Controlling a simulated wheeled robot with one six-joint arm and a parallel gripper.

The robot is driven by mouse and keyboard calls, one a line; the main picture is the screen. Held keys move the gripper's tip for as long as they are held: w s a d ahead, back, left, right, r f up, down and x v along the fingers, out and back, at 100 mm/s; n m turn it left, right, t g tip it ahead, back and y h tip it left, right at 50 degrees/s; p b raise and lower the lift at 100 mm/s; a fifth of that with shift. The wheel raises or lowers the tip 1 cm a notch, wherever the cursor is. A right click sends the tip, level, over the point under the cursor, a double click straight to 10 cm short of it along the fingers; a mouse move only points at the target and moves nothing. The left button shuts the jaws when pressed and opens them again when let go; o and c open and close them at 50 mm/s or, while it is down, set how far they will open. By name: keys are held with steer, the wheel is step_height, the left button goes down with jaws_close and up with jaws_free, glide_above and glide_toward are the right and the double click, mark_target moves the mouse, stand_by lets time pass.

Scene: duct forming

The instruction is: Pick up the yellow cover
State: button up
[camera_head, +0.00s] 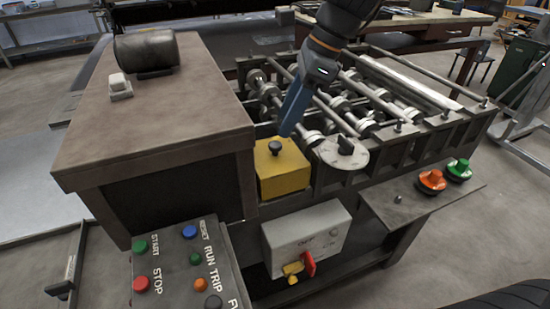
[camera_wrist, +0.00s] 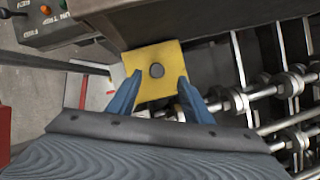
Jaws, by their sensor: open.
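The yellow cover (camera_head: 281,172) is a box-shaped lid with a black knob (camera_head: 275,147) on top. It sits on the machine between the brown cabinet and the roller frame. In the wrist view the yellow cover (camera_wrist: 151,58) lies just beyond my fingertips, with its round dark knob (camera_wrist: 157,70) near the middle. My gripper (camera_head: 287,132) is above the cover, pointing down. In the wrist view my gripper (camera_wrist: 159,80) has its two blue fingers apart, one to each side of the knob as seen. Whether they touch the cover cannot be told.
The brown cabinet (camera_head: 150,130) stands left of the cover. Rollers and shafts (camera_head: 350,105) fill the frame to the right, with a round plate (camera_head: 338,154) close by. A grey switch box (camera_head: 305,238) and a button panel (camera_head: 185,265) are in front and below.

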mark_target(276, 144)
steer(key=shift+s+d+p+x, duration=0.15)
steer(key=shift+p+x, duration=0.15)
steer(key=shift+x, duration=1.05)
steer(key=shift+s+d+p+x, duration=0.15)
steer(key=shift+p+x, duration=0.1)
steer(key=shift+x, duration=1.05)
jaws_close()
